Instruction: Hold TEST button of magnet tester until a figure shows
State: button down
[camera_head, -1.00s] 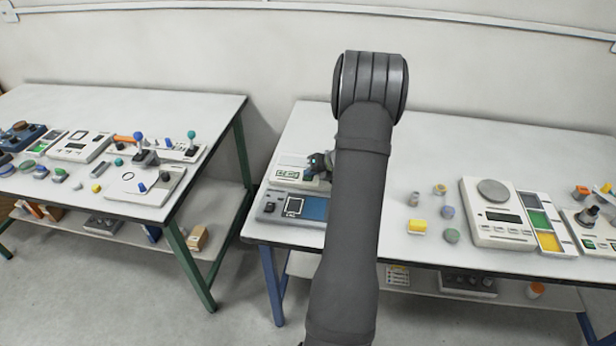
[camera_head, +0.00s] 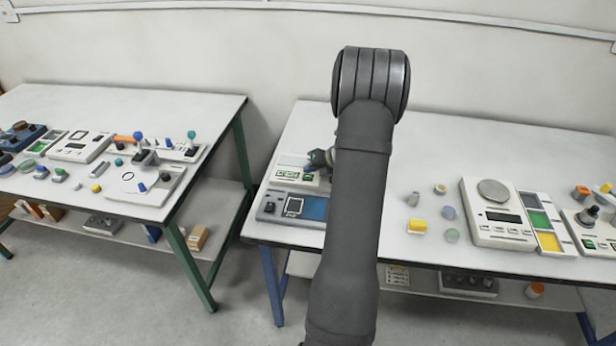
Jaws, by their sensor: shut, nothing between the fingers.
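Two devices stand at the left end of the right table. A white one with a small green display (camera_head: 288,174) is behind. A grey-blue one (camera_head: 268,208), with a black-framed square and a blue panel, is in front; I cannot tell for sure which is the magnet tester. My gripper (camera_head: 309,169) is shut and empty, low at the right side of the white device. Its tips and any button under them are too small and partly hidden to tell contact. The display's content is not readable. My arm hides the table just right of both devices.
A white scale (camera_head: 497,222) with a round pan and a tray of coloured bins (camera_head: 541,222) stand further right. A gap separates the left table (camera_head: 215,112), crowded with devices.

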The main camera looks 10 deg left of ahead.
aim_at(311, 178)
jog(key=shift+r, duration=2.5)
notch_tip(311, 178, up, 4)
jog(key=shift+f, duration=0.1)
